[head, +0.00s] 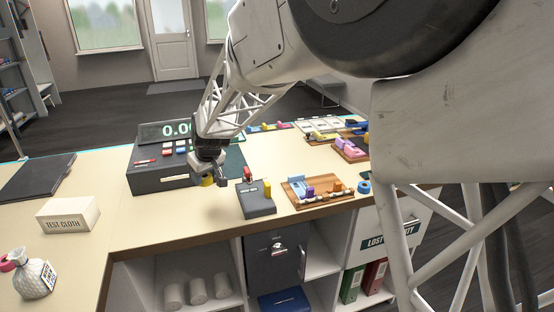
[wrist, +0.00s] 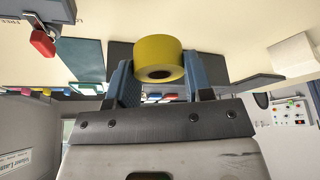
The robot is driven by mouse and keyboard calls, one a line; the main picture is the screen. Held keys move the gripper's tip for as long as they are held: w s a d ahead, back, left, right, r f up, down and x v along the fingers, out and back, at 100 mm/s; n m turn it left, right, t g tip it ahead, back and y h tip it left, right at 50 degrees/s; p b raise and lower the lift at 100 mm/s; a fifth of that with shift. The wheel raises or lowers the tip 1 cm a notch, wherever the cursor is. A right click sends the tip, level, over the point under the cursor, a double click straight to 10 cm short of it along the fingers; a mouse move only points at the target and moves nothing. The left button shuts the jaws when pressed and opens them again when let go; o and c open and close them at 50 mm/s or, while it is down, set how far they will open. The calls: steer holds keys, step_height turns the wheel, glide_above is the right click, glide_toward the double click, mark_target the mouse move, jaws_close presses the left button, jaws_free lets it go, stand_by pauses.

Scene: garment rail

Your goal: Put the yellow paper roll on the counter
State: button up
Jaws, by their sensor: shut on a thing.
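The yellow paper roll (wrist: 158,58) is between the two fingers of my gripper (wrist: 160,80) in the wrist view, with its dark core hole showing. My gripper is shut on it. In the head view my gripper (head: 214,180) is over the counter (head: 320,150), in front of the grey cash register. I cannot tell from the head view how far the roll is above the counter top.
The cash register (head: 158,178) stands just behind my gripper. A dark grey block with a red piece (head: 256,199) is close on the right, then a wooden tray (head: 312,203). A test cloth box (head: 68,215) is at left. Bare counter lies between box and register.

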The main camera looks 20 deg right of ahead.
steer(key=d, duration=0.4)
steer(key=d+f+m, duration=0.1)
steer(key=d, duration=0.3)
steer(key=d+m, duration=0.1)
steer(key=d, duration=0.3)
steer(key=shift+s+d+f+h, duration=0.2)
steer(key=shift+d+h, duration=0.2)
steer(key=s+d+f+m, duration=0.1)
steer(key=s+d, duration=0.1)
steer(key=d, duration=0.5)
steer(key=s+d+m+h, duration=0.1)
steer(key=s+d, duration=0.1)
steer(key=d, duration=0.5)
steer(key=s+d+f+m, duration=0.1)
steer(key=s+d, duration=0.1)
steer(key=d, duration=0.5)
steer(key=shift+s+d+f, duration=0.25)
steer(key=shift+d+f, duration=0.05)
steer(key=s+d+f+m, duration=0.1)
steer(key=s+d, duration=0.3)
steer(key=d, duration=0.2)
steer(key=s+d+m+h, duration=0.1)
steer(key=s+d, duration=0.2)
steer(key=d, duration=0.3)
steer(key=shift+s+f+m, duration=0.35)
steer(key=shift+f+m, duration=0.05)
steer(key=shift+w+d, duration=0.1)
